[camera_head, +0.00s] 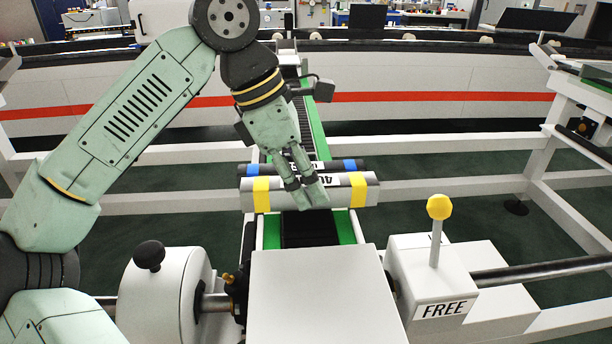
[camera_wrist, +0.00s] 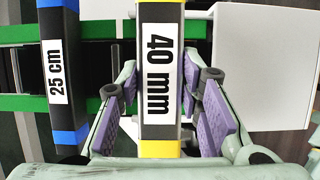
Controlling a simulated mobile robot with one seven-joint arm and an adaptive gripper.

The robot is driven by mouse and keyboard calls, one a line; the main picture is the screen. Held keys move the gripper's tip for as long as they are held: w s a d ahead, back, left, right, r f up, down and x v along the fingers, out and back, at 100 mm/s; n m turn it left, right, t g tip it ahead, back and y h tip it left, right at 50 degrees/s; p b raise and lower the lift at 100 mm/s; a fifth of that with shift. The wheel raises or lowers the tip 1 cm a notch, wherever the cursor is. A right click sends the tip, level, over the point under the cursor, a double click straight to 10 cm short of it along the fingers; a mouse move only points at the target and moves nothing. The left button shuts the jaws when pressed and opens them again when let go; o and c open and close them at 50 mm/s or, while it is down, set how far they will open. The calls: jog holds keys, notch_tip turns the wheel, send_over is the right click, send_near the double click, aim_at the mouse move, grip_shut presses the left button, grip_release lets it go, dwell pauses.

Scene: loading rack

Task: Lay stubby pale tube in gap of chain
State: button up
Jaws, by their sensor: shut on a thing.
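A short pale grey tube (camera_head: 342,192) with yellow bands lies crosswise over the green-edged chain track (camera_head: 345,232). Its label reads "40 mm" in the wrist view (camera_wrist: 160,120). My gripper (camera_head: 306,190) points down and is shut on the tube near its middle, with purple pads on both sides of it (camera_wrist: 160,75). A dark tube (camera_head: 262,169) with blue bands, labelled "25 cm" in the wrist view (camera_wrist: 56,75), lies parallel just behind it. The chain (camera_head: 289,118) runs away from me. Whether the pale tube touches the track and where the chain's gap lies, I cannot tell.
A white box (camera_head: 315,300) stands at the near end of the track. To its right is a white housing marked "FREE" (camera_head: 440,308) with a yellow-knobbed lever (camera_head: 438,207). A white drum (camera_head: 165,300) with a black knob is on the left. White rails cross behind.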

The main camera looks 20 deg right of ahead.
jog(key=shift+f+b, duration=2.1)
jog(key=shift+f, duration=0.9)
jog(key=shift+f, duration=0.2)
jog(key=o, duration=1.3)
jog(key=shift+r, duration=0.1)
